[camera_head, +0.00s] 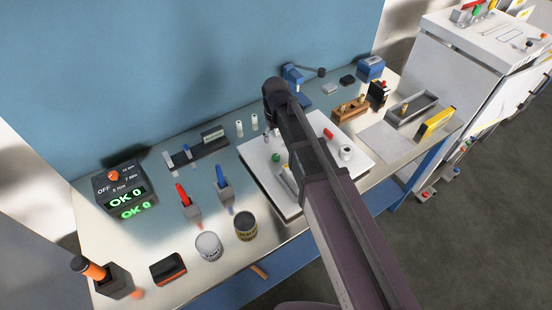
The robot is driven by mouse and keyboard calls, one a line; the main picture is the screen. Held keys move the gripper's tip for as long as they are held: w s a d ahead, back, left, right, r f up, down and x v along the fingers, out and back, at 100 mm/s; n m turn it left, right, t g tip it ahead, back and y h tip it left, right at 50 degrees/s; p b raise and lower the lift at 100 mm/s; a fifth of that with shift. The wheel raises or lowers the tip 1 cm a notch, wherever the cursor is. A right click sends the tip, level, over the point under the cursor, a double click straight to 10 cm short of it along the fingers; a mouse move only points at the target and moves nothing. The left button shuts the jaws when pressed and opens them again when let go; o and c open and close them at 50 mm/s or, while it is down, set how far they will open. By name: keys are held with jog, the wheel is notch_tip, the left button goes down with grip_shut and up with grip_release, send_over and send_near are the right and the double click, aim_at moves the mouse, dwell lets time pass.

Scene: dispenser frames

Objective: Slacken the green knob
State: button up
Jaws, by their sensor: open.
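A small green knob (276,157) stands on the left part of a white panel (258,164) that lies on the workbench. My arm crosses the picture from the bottom right and hides the middle of the panel. I cannot make out my gripper or its fingers.
A wooden rack (350,110) and grey tray (411,108) stand right. A blue wall (150,70) is behind.

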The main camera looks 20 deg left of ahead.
aim_at(276, 157)
jog(key=shift+f+b, duration=4.95)
jog(key=shift+f, duration=0.3)
grip_shut()
